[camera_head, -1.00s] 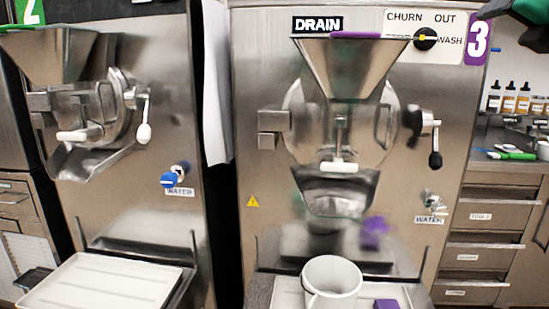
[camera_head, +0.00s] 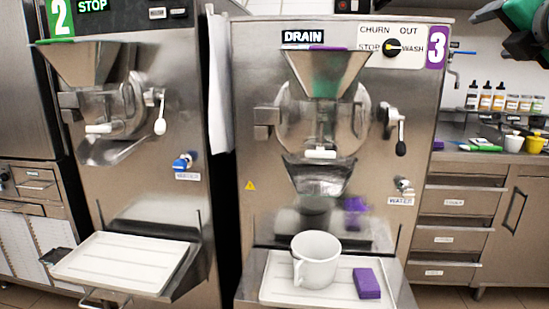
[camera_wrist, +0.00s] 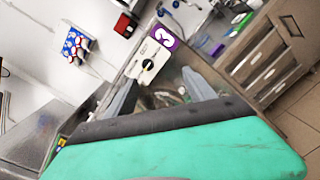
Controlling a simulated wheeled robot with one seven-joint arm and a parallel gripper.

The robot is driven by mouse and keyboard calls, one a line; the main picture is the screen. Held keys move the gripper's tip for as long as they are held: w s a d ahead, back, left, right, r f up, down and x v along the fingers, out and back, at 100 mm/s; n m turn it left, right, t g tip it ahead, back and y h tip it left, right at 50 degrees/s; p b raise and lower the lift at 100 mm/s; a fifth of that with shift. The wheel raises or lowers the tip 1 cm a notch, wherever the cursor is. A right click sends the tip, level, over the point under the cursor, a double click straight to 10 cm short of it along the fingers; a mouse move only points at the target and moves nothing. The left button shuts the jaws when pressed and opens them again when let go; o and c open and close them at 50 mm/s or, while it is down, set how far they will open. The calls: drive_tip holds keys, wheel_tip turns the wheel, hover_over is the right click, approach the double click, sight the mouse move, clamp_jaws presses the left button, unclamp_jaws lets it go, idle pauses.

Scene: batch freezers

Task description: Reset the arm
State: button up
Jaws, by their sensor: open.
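My gripper (camera_wrist: 160,98) shows in the wrist view with its two grey fingers apart and nothing between them. It points toward batch freezer 3, whose purple number and control knob appear beyond the fingers. In the head view only a dark and green part of my arm shows at the top right corner; the fingertips are not visible there. Batch freezer 3 (camera_head: 270,200) stands in the middle of the head view, and its knob (camera_head: 391,48) sits between the STOP and WASH labels.
A white mug (camera_head: 316,262) and a purple sponge (camera_head: 366,284) rest on the white tray (camera_head: 280,290) of freezer 3. Freezer 2 (camera_head: 190,110) with an empty tray (camera_head: 125,262) stands left. A counter with bottles (camera_head: 485,97) and drawers (camera_head: 455,239) is at right.

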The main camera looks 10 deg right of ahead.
drive_tip(key=w+a+f+m+g+y+p, duration=0.1)
drive_tip(key=w+a+f+m+y+p, duration=0.15)
drive_tip(key=w+m+p, duration=0.3)
drive_tip(key=w+a+f+m+g+y+p, duration=0.1)
drive_tip(key=w+a+f+m+p, duration=0.1)
drive_tip(key=w+a+m+p, duration=0.25)
drive_tip(key=w+a+f+m+g+y+p, duration=0.1)
drive_tip(key=a+f+m+g+y+p, duration=0.15)
drive_tip(key=a+f+m+p, duration=0.45)
drive_tip(key=s+a+f+m+g+p, duration=0.2)
drive_tip(key=s+a+f+g+p, duration=0.1)
drive_tip(key=f, duration=0.4)
drive_tip(key=s+a+f+m+g+p, duration=0.2)
drive_tip(key=s+a+f+g+p, duration=0.1)
drive_tip(key=s+a+f, duration=0.3)
drive_tip(key=s+a+f+m+g+p, duration=0.2)
drive_tip(key=s+a+f+g+p, duration=0.1)
drive_tip(key=s+a+f+p, duration=0.2)
wheel_tip(320, 180, down, 4)
drive_tip(key=s, duration=0.2)
drive_tip(key=shift+s+m, duration=0.4)
drive_tip(key=shift+a, duration=0.1)
